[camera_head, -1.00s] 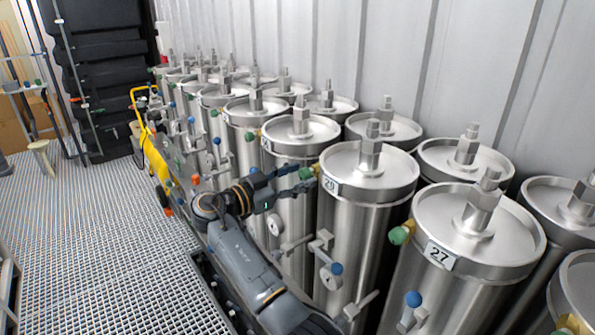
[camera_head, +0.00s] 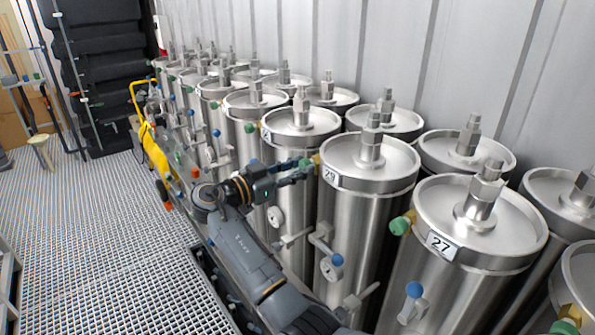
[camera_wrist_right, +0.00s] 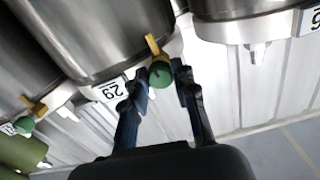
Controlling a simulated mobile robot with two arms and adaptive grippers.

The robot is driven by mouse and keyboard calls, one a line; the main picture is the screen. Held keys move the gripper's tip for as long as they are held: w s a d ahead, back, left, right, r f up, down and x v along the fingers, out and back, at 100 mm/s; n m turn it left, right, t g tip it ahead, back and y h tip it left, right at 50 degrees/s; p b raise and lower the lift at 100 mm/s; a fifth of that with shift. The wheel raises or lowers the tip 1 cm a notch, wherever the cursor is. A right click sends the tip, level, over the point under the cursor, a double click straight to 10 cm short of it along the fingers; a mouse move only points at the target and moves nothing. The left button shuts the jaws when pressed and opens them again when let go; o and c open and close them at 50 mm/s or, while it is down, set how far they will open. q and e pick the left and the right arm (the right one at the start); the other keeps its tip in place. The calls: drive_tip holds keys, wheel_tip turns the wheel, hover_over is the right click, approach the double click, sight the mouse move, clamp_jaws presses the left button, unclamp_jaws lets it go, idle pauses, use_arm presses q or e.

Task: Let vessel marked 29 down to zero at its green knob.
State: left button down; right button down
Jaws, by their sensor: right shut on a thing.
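The vessel marked 29 (camera_head: 350,215) is a tall steel cylinder with a lid and a "29" label (camera_head: 330,175) near its rim. Its green knob (camera_head: 304,162) sits on a brass fitting left of the label. My right gripper (camera_head: 307,169) reaches in from the left and is shut on this knob. In the right wrist view the knob (camera_wrist_right: 160,75) shows between the fingertips (camera_wrist_right: 158,80), under a yellowish handle, beside the upside-down label (camera_wrist_right: 110,90). The fingers partly hide the knob in the head view. My left gripper is not in view.
The vessel marked 27 (camera_head: 400,285) stands close at right with its own green knob (camera_head: 401,225). Blue-capped valves (camera_head: 337,260) and gauges jut out in front of the vessels. More vessels stand in rows behind.

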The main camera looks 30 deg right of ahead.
drive_tip(key=shift+n+b, duration=0.8)
drive_tip(key=shift+n, duration=0.4)
drive_tip(key=shift+n+b, duration=0.35)
drive_tip(key=shift+n, duration=0.55)
drive_tip(key=shift+r+n, duration=0.1)
drive_tip(key=shift+n, duration=0.8)
drive_tip(key=n, duration=0.2)
drive_tip(key=shift+r+n, duration=0.1)
drive_tip(key=shift+n, duration=0.3)
drive_tip(key=n, duration=0.2)
drive_tip(key=shift+r+n, duration=0.1)
drive_tip(key=shift+n, duration=0.3)
drive_tip(key=n+p, duration=0.1)
drive_tip(key=n, duration=0.1)
drive_tip(key=shift+n, duration=0.3)
drive_tip(key=n+p, duration=0.2)
drive_tip(key=n, duration=0.1)
drive_tip(key=shift+r, duration=0.1)
drive_tip(key=shift+n+p, duration=1.1)
drive_tip(key=shift+n, duration=0.4)
